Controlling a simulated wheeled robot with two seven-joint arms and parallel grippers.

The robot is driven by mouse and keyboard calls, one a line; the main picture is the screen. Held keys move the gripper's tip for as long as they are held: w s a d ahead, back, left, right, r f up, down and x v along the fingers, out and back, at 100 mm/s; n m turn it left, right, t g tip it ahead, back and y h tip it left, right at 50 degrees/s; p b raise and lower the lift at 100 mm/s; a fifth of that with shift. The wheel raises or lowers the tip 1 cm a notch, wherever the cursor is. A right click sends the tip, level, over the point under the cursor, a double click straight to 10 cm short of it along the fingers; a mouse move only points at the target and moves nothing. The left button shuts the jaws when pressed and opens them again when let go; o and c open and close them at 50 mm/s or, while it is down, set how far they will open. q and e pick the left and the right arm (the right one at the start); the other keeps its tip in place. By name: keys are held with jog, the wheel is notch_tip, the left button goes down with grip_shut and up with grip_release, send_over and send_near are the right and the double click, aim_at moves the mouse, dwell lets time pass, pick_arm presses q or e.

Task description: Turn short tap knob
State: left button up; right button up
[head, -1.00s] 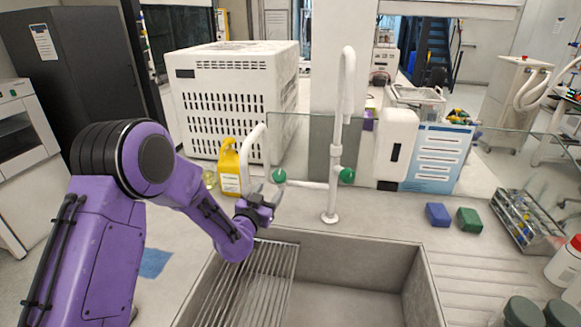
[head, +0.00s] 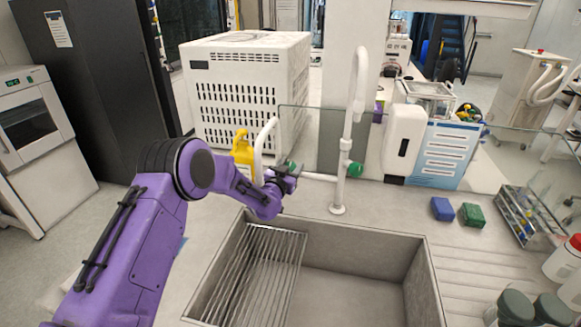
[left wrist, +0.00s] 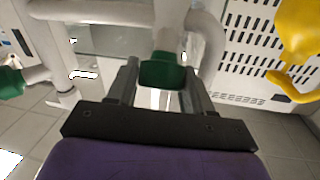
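The short tap (head: 262,148) is a white bent pipe at the left of the tap assembly. Its green knob (head: 291,167) is partly hidden in the head view by my left gripper (head: 284,178). In the left wrist view the green knob (left wrist: 162,72) sits between the two fingers of my left gripper (left wrist: 161,72). The fingers are spread, one on each side of the knob; whether they touch it I cannot tell. My right gripper is not in view.
The tall tap (head: 357,90) with its own green knob (head: 354,169) stands just right. A sink (head: 415,270) with a wire rack (head: 262,270) lies below. A yellow bottle (head: 243,155) stands close left. Blue (head: 442,209) and green (head: 473,215) blocks lie on the counter.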

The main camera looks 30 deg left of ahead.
pick_arm(q)
jog(key=shift+c, duration=1.3)
jog(key=shift+f, duration=0.1)
jog(key=n+y+b, duration=0.1)
jog(key=n+y, duration=0.1)
jog(key=shift+n, duration=0.3)
jog(key=n+g+y+b, duration=0.1)
jog(key=n+y, duration=0.2)
jog(key=shift+n, duration=0.3)
jog(key=n+g+y+b, duration=0.1)
jog(key=n+g+y, duration=0.2)
jog(key=n+y, duration=0.1)
jog(key=shift+n, duration=0.5)
jog(key=shift+s+a+n+g+y+b, duration=0.15)
jog(key=shift+n+g+y, duration=0.3)
jog(key=shift+n+g, duration=0.5)
jog(key=shift+w+d+n+g+y+b, duration=0.15)
jog(key=shift+n+g+y, duration=0.3)
jog(key=shift+n+g, duration=0.5)
jog(key=shift+s+a+n, duration=0.1)
jog(key=shift+a+n, duration=0.05)
jog(key=shift+n, duration=0.35)
